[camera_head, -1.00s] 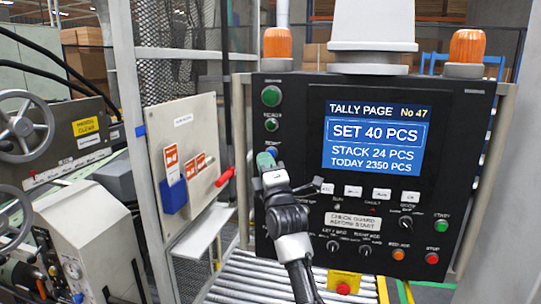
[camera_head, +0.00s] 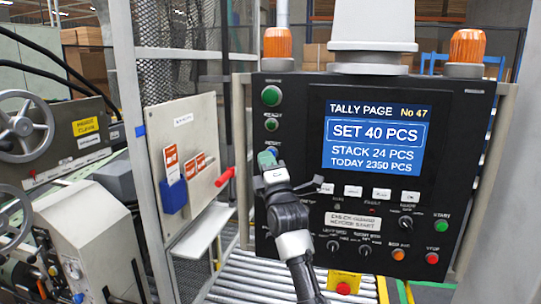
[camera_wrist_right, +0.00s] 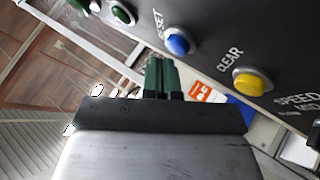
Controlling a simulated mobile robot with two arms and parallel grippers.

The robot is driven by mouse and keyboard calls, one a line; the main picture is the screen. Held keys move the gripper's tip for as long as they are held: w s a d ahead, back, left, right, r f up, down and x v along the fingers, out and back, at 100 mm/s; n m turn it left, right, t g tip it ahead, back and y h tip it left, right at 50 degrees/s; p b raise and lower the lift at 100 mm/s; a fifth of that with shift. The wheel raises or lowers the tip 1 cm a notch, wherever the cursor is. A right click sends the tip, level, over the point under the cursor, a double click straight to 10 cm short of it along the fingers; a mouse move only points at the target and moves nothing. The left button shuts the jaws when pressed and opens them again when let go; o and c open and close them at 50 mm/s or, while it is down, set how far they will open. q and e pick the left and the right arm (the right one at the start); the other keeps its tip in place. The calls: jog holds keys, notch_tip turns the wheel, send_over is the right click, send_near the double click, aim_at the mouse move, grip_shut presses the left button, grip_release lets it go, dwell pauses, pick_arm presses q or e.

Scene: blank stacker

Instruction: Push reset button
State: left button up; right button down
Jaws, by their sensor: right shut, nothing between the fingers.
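A small gap shows in the picture between tips and button; I cannot tell the depth. My left gripper is not in view.
A yellow clear button (camera_wrist_right: 252,82) sits beside the reset button. Green buttons (camera_head: 271,96) are above the gripper on the panel's left edge. A lit screen (camera_head: 375,137) is to the right, with knobs below it. A red emergency button (camera_head: 343,288) is underneath.

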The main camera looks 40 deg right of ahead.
jog(key=shift+w+d, duration=0.3)
jog(key=shift+d, duration=0.05)
dwell(0.7)
jog(key=shift+s+a, duration=0.1)
jog(key=shift+a, duration=0.05)
dwell(0.3)
jog(key=shift+s+a, duration=0.45)
jog(key=shift+a, duration=0.05)
jog(key=s+a, duration=0.1)
jog(key=a, duration=0.1)
jog(key=s+a+p, duration=0.1)
jog(key=s, duration=0.1)
jog(key=shift+s+a, duration=0.15)
jog(key=shift+a, duration=0.2)
dwell(0.7)
